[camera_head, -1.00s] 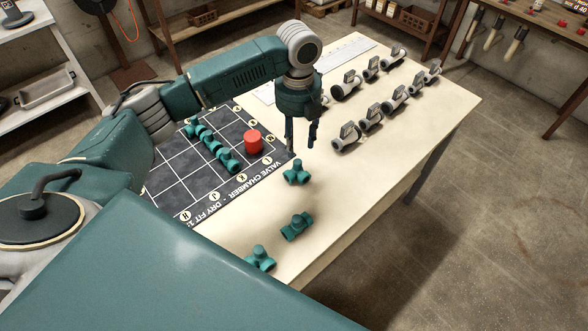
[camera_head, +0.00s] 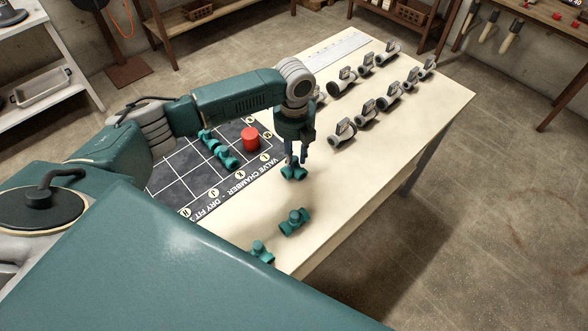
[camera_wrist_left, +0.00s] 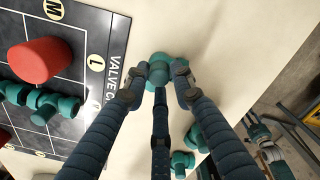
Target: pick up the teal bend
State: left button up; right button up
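A short teal fitting (camera_head: 294,173) sits on the pale table directly under my left gripper (camera_head: 297,158). In the left wrist view the same fitting (camera_wrist_left: 160,68) shows between the fingertips of the left gripper (camera_wrist_left: 161,76). The fingers are spread around it; whether they touch it I cannot tell. Its shape is partly hidden, so I cannot tell bend from tee. Two more teal fittings, a middle one (camera_head: 294,222) and a near one (camera_head: 262,252), lie nearer the front table edge.
A dark gridded mat (camera_head: 172,181) holds a row of joined teal fittings (camera_head: 222,153) and a red cylinder (camera_head: 251,139), left of the gripper. Several grey valves (camera_head: 341,133) stand at the right and back of the table (camera_head: 352,180). Bare tabletop lies right of the gripper.

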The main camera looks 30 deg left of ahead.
pick_arm(q)
grip_shut()
jog(key=shift+r, duration=0.1)
